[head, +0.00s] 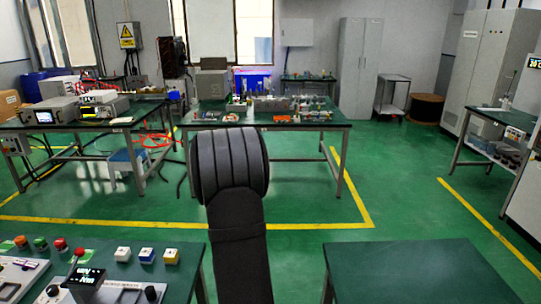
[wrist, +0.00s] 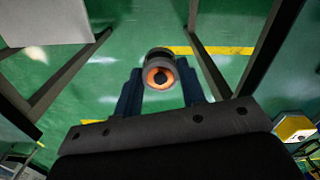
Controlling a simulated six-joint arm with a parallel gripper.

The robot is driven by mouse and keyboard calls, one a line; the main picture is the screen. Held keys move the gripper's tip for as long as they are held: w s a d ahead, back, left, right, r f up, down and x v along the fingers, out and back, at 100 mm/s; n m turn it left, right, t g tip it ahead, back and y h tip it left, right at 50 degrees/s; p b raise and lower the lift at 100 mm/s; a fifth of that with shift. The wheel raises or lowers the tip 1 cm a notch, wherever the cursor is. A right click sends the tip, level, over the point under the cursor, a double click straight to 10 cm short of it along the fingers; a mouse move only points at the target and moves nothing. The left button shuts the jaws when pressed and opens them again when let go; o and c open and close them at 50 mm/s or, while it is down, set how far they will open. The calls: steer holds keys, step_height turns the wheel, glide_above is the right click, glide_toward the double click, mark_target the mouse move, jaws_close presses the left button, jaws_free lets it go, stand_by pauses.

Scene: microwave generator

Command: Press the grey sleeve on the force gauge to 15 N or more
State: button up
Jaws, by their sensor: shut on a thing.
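In the wrist view, my gripper (wrist: 160,85) is shut on a short grey cylinder, the grey sleeve (wrist: 159,56). Its two blue fingers stand on either side of the sleeve. The sleeve's round end faces the camera and shows an orange ring around a dark centre. The sleeve is held over the green floor and touches nothing else that I can see. In the head view my arm hides the gripper and sleeve. A small black device with a lit display (head: 87,276) stands on the front left table; its reading is too small, and I cannot tell if it is the force gauge.
The front left table (head: 165,251) also holds several coloured buttons and three small blocks (head: 146,254). The front right table (head: 410,270) is bare in view. A workbench (head: 265,122) with parts stands behind my arm. Open floor lies between.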

steer(key=w+d+f+m, duration=0.2)
steer(key=d+f, duration=0.1)
steer(key=d, duration=0.8)
steer(key=shift+d+f+m, duration=0.15)
steer(key=shift+m, duration=0.25)
